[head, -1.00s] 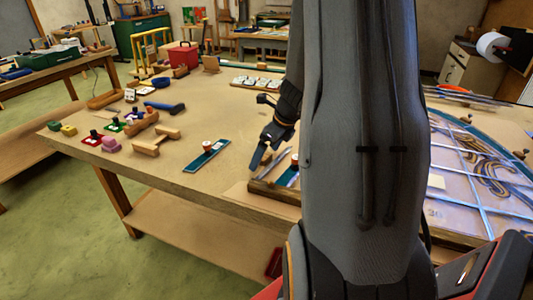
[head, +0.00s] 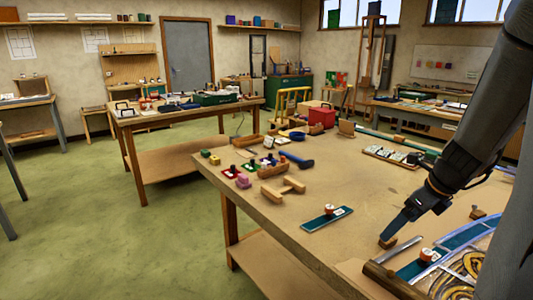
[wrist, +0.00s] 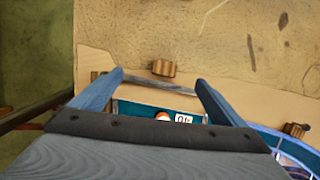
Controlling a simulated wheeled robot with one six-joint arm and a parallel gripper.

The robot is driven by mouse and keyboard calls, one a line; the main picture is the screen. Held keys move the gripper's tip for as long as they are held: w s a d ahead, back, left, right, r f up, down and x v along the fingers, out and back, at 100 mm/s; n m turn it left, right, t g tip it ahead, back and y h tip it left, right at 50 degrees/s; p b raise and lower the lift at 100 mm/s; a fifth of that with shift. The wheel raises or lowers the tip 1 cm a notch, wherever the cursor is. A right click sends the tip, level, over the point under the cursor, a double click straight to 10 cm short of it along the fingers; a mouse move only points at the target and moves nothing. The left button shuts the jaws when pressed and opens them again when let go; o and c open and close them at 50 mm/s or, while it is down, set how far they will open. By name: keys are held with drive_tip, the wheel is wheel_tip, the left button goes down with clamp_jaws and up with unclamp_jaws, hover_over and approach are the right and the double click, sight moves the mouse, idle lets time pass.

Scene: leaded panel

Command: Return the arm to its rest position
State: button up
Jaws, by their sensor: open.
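My arm (head: 478,118) reaches down from the upper right in the head view. My gripper (head: 397,230) hangs over the near right part of the workbench. In the wrist view my gripper (wrist: 158,82) has its two blue-grey fingers wide apart, with nothing held between them. A small wooden block (wrist: 163,68) lies just beyond the fingertips. A grey metal strip (wrist: 152,82) and a teal glass strip with a white label (wrist: 183,118) show between the fingers. Whether the fingertips touch anything is unclear.
The leaded panel (head: 466,265) lies at the lower right of the workbench (head: 290,228). A separate teal strip (head: 327,219), wooden blocks (head: 281,190), a blue-handled tool (head: 297,160) and a red box (head: 322,117) stand to the left and back. The bench middle is fairly clear.

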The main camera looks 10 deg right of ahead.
drive_tip(key=s+a+n+g, duration=0.1)
drive_tip(key=s+a+n, duration=0.4)
drive_tip(key=a+n, duration=0.7)
drive_tip(key=s+a+f+n+g+h, duration=0.1)
drive_tip(key=s+a+n, duration=0.4)
drive_tip(key=a+n, duration=0.7)
drive_tip(key=n, duration=0.7)
drive_tip(key=shift+a+f+g+h, duration=0.3)
drive_tip(key=shift+a+g, duration=0.05)
drive_tip(key=shift+g, duration=0.05)
